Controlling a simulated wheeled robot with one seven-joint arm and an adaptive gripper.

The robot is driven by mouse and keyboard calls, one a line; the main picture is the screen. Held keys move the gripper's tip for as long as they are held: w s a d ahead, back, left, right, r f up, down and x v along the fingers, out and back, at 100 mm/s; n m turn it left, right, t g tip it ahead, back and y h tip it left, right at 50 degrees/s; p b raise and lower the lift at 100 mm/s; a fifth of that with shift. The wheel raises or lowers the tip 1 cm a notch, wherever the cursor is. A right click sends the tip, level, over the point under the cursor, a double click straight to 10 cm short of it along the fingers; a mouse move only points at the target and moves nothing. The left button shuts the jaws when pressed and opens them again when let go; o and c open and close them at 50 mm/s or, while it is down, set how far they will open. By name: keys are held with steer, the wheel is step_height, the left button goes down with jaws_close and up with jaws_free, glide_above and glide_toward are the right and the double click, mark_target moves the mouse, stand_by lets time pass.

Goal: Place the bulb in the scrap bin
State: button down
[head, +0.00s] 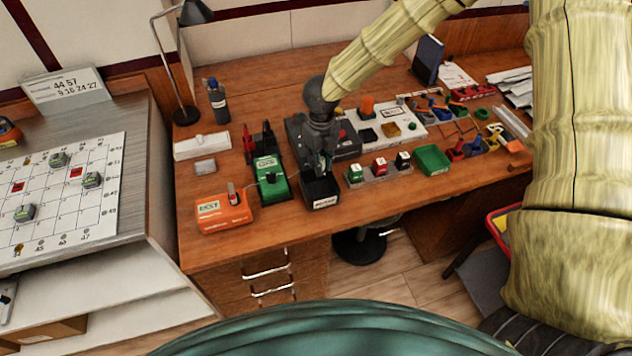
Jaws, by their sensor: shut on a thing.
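My gripper (322,168) points down over a small open black bin (321,202) near the front edge of the wooden desk. The bin has a white label on its front, too small to read for sure; it looks like the scrap bin. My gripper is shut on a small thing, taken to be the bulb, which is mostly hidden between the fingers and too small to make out. The fingertips are at or just above the bin's opening; I cannot tell how far inside.
A green device (271,180) and an orange tester (223,211) stand left of the bin. A desk lamp (183,60) rises at back left.

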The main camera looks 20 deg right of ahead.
steer(key=f, duration=0.2)
steer(key=f+p, duration=0.1)
steer(key=f, duration=0.2)
steer(key=shift+w+a+f, duration=0.15)
steer(key=shift+w+f, duration=0.05)
steer(key=shift+s+f+p, duration=0.15)
steer(key=shift+f+p, duration=0.15)
steer(key=shift+p, duration=0.1)
steer(key=shift+f+p, duration=0.4)
steer(key=shift+f, duration=1.4)
steer(key=shift+f, duration=0.15)
steer(key=c, duration=1.3)
jaws_free()
step_height(320, 180, up, 12)
steer(key=shift+r+b, duration=0.15)
steer(key=shift+b, duration=1.1)
